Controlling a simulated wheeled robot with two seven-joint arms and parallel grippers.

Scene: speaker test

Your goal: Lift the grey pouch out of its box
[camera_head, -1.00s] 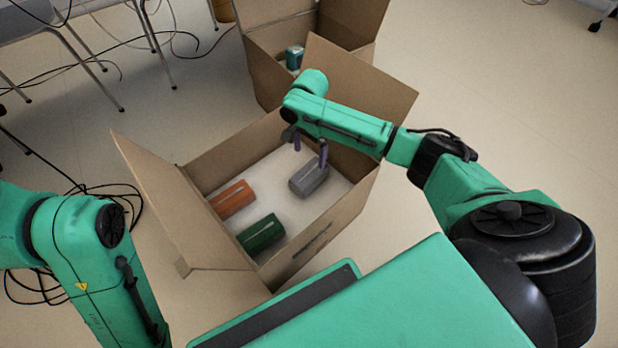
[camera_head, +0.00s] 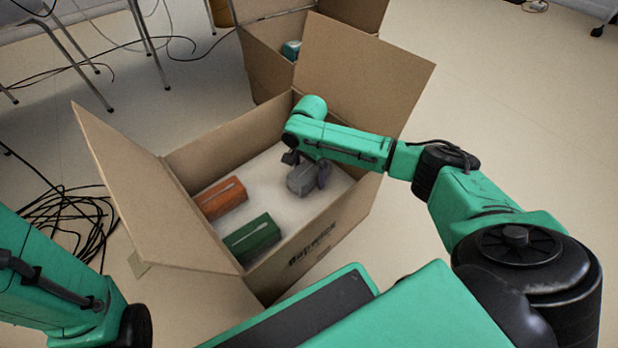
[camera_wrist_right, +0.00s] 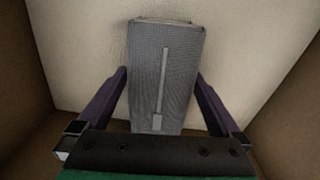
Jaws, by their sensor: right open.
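The grey pouch (camera_head: 302,181) lies on the pale floor of the open cardboard box (camera_head: 333,234), toward its right side. My right gripper (camera_head: 307,170) reaches down into the box over the pouch. In the right wrist view the pouch (camera_wrist_right: 166,75) lies between the two purple fingers of my right gripper (camera_wrist_right: 160,75), one on each side. The jaws are open, with a narrow gap showing beside the pouch near the fingertips. Only my left arm shows at the lower left; its gripper is out of view.
An orange pouch (camera_head: 221,198) and a green pouch (camera_head: 252,238) lie left of the grey one in the same box. Raised flaps (camera_head: 150,200) flank the box. A second box (camera_head: 262,62) with a teal item (camera_head: 291,50) stands behind. Cables lie on the left floor.

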